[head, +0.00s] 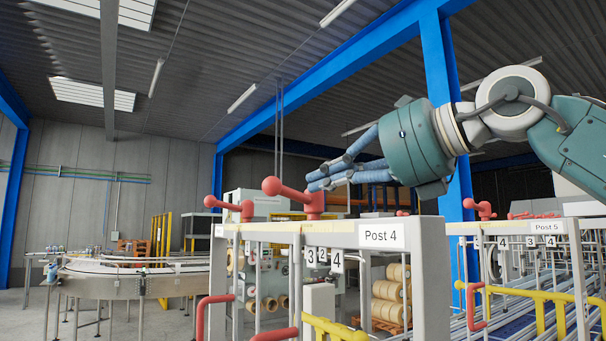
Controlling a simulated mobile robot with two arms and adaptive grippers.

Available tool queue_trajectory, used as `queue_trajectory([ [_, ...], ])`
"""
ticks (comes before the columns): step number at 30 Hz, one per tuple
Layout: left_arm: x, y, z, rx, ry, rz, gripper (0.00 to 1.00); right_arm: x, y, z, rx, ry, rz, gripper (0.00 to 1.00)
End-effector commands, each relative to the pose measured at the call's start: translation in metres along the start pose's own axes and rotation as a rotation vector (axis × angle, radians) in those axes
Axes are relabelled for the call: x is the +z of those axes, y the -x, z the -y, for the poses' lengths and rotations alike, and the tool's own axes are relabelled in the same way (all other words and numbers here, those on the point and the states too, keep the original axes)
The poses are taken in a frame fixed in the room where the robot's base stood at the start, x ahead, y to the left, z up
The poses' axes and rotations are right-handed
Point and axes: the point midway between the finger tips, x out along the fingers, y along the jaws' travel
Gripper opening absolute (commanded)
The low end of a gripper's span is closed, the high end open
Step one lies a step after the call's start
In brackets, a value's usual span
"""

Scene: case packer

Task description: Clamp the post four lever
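The post four lever (294,195) is a red bar with a round ball knob at its left end. It sits on a thick red hub on top of the white frame with the "Post 4" sign (383,235). My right gripper (320,178) reaches in from the upper right with its blue fingers pointing left and slightly down. Its fingertips are close above the lever's hub, and I cannot tell whether they touch it. The fingers overlap in this view, so their opening is unclear. My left gripper is not in view.
Another red lever (234,208) stands behind to the left. A similar one (480,208) is on the frame by the "Post 5" sign (545,227). Red handles and yellow rails (540,296) are lower down. A curved conveyor (120,272) is at left.

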Motion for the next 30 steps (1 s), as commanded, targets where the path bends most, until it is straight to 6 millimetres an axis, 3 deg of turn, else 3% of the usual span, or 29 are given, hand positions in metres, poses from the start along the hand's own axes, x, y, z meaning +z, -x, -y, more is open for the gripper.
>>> queue_trajectory([
  [3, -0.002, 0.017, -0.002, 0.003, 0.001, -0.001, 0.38, 0.004, -0.021, -0.001, 0.001, 0.002, -0.002, 0.0],
  [9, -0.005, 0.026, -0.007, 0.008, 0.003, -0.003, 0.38, 0.003, -0.04, -0.001, 0.001, 0.001, 0.0, 0.0],
  [21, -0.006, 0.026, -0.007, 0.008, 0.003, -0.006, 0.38, 0.001, -0.045, -0.001, 0.0, 0.0, 0.002, 0.0],
  [25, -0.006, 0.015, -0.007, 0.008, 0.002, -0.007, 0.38, -0.004, -0.046, -0.002, -0.021, -0.001, 0.0, 0.0],
  [30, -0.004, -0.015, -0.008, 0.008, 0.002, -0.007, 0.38, -0.007, -0.048, -0.004, -0.12, -0.017, 0.0, 0.0],
])
